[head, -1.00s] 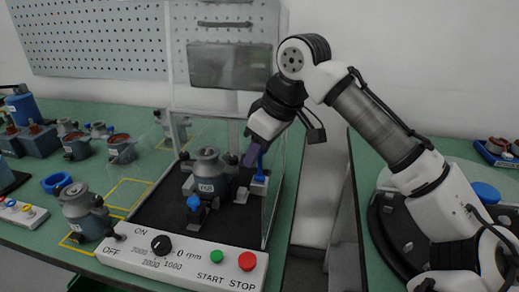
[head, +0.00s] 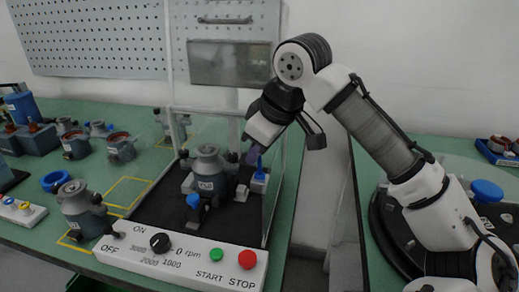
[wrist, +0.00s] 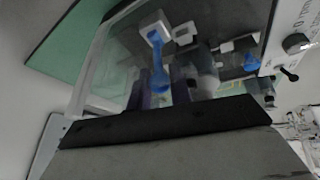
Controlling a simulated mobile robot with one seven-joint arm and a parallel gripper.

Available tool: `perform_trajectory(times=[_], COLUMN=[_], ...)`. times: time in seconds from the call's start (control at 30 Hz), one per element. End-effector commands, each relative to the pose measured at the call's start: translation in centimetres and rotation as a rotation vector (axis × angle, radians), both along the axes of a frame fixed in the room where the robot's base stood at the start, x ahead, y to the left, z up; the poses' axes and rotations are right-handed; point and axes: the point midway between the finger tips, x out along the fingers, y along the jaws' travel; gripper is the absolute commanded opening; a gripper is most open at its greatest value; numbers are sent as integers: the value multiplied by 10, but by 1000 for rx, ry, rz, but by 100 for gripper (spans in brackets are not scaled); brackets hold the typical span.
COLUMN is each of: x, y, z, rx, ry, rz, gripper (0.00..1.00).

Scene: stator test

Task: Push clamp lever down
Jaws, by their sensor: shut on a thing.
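The right-hand blue clamp lever (head: 260,163) stands at the right side of the test fixture. In the wrist view this lever (wrist: 159,66) runs from a light block down between my two dark fingers. My gripper (head: 251,157) reaches down from the upper right and is shut on it; the fingers partly hide it. A second clamp with a blue knob (head: 194,201) sits at the front of the fixture; its blue part also shows in the wrist view (wrist: 251,63). The grey stator housing (head: 210,170) stands upright between the clamps.
The control panel (head: 190,256) with a knob and green and red buttons runs along the front. Another grey housing (head: 80,208) stands left of it. Several motor parts lie at the back left.

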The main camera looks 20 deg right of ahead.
Motion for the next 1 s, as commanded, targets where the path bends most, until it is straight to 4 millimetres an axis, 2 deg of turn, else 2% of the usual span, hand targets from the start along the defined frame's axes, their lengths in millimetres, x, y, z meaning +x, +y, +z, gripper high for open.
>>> perform_trajectory(times=[0.3, 0.33, 0.47, 0.5, 0.8, 1.0], x=[-1, -1, -1, -1, -2, -13], y=[0, 0, 0, 0, 0, -4], z=[0, 0, 0, 0, 3, 29], rx=[-10, -10, -10, -10, -10, -9], ry=[-16, -16, -16, -16, -17, -19], rz=[-2, -2, -2, -2, -2, -1], gripper=[0, 22, 39, 40, 40, 40])
